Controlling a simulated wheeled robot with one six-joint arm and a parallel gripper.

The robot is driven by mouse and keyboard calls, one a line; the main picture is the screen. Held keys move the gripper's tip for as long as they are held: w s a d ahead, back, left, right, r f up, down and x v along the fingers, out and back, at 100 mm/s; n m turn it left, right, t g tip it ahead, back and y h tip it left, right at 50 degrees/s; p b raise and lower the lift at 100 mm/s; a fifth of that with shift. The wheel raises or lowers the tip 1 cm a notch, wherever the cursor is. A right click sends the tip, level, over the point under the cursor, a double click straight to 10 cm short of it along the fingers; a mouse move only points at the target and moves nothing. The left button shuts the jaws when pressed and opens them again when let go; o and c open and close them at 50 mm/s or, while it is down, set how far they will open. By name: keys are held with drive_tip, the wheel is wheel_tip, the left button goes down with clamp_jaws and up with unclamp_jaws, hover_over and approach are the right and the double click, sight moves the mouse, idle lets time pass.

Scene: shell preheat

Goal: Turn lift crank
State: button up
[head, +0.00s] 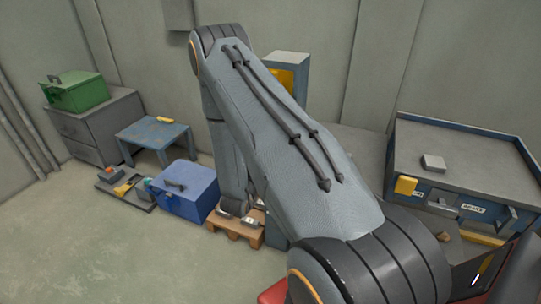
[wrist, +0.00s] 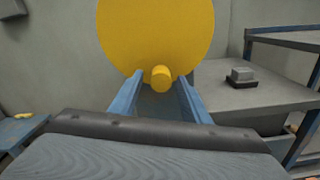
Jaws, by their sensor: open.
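In the wrist view a large yellow disc (wrist: 157,35) fills the upper middle, with its top cut off by the frame. A short round yellow knob (wrist: 161,78) sticks out from its lower part, likely the crank handle. My gripper (wrist: 160,80) is open, one blue finger on each side of the knob. The knob appears between the fingertips with a gap on both sides; I cannot tell how deep it sits. In the head view my own arm covers the middle and hides the gripper and the disc.
In the head view a blue cabinet (head: 301,76) with a yellow front stands behind my arm. A grey-topped workbench (head: 464,160) is at right. A blue toolbox (head: 186,190), a low blue table (head: 154,132) and a green box (head: 77,91) are at left. Floor at lower left is clear.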

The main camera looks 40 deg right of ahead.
drive_tip(key=b+v, duration=0.1)
drive_tip(key=v, duration=0.6)
drive_tip(key=shift+s+a, duration=0.2)
drive_tip(key=shift+a, duration=0.15)
drive_tip(key=w+a+m+y, duration=0.5)
drive_tip(key=w+m+y, duration=0.1)
drive_tip(key=s+a+r+m+g+y, duration=0.2)
drive_tip(key=a+r+m+y, duration=0.4)
drive_tip(key=a, duration=0.5)
drive_tip(key=s+a+r+m+g+y, duration=0.1)
drive_tip(key=s+a+r+m+g, duration=0.1)
drive_tip(key=s, duration=1)
drive_tip(key=s+a+r+m+g+y+p, duration=0.1)
drive_tip(key=s+r+m+g, duration=0.4)
drive_tip(key=s, duration=0.7)
drive_tip(key=shift+a+r+m+y, duration=0.7)
drive_tip(key=shift+a+r+m, duration=0.25)
drive_tip(key=shift+m, duration=0.25)
